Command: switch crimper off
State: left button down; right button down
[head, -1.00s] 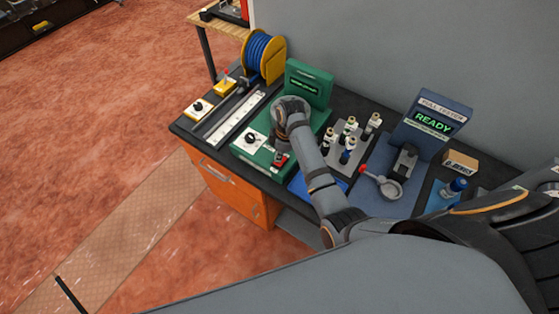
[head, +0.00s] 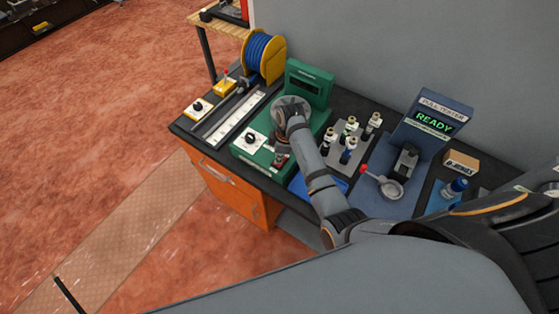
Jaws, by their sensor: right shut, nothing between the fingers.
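The crimper is the green machine (head: 308,84) on the dark bench, with an upright back housing and a low green base. The display on its housing is dark. A black knob (head: 251,139) sits on a white plate at the left of its base. My right arm reaches over the base and its wrist hides part of the crimper. My right gripper (head: 281,157) is small and partly hidden below the wrist, shut and empty, at the front right of the base. Whether it touches the crimper cannot be told. My left gripper is out of view.
A blue wire spool (head: 265,56) and a metal ruler strip (head: 235,117) are left of the crimper. Right of it are several bottles on a grey plate (head: 340,160), the pull tester (head: 434,118) reading READY, and a small cardboard box (head: 460,162). A blue tray lies under my forearm.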

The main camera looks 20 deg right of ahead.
jog(key=shift+s+f, duration=0.1)
notch_tip(320, 180, up, 2)
jog(key=shift+r+p, duration=0.2)
jog(key=shift+p, duration=0.95)
jog(key=shift+r, duration=2.3)
